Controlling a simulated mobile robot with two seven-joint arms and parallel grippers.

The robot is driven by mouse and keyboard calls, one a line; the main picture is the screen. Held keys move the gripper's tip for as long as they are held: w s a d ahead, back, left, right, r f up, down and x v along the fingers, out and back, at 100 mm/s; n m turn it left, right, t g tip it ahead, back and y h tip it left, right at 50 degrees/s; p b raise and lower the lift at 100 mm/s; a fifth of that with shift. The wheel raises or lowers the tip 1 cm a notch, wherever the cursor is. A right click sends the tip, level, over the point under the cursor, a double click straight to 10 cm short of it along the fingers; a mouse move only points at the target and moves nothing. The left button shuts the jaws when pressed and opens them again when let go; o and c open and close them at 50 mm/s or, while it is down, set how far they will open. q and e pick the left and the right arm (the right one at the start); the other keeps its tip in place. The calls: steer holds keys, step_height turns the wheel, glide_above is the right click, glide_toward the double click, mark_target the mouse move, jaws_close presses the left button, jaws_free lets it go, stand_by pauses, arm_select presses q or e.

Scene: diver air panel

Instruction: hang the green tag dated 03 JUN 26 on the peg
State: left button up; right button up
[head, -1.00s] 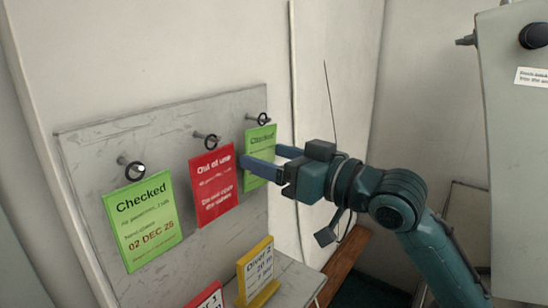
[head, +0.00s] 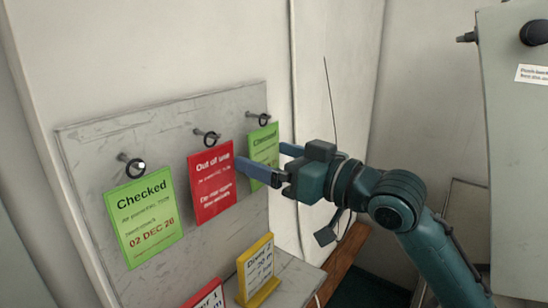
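Three tags hang by black rings from pegs on a grey board (head: 85,150). The right green tag (head: 262,143) hangs below the right peg (head: 252,115); its lower part is hidden behind my finger and its date cannot be read. The left green tag (head: 143,220) reads "Checked" with a date that looks like 02 DEC. A red tag (head: 211,185) reading "Out of use" hangs in the middle. My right gripper (head: 260,156) is open, its fingers apart at the right green tag's lower part. Whether they touch it cannot be told. My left gripper is out of view.
A yellow "Diver 2" sign (head: 257,268) and a red sign (head: 207,296) stand below the board. A grey panel (head: 515,130) with a black knob is at the right. A thin dark line rises behind my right gripper.

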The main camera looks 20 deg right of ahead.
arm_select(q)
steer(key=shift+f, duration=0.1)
arm_select(e)
steer(key=shift+o, duration=0.2)
steer(key=shift+s+d+f, duration=0.15)
steer(key=shift+s+d, duration=0.2)
arm_select(q)
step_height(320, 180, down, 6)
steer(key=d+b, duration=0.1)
steer(key=b, duration=0.9)
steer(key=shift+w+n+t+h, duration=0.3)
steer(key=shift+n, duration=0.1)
arm_select(e)
steer(key=v, duration=1.2)
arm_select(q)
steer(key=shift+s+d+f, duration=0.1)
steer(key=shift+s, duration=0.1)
arm_select(e)
steer(key=shift+s, duration=0.15)
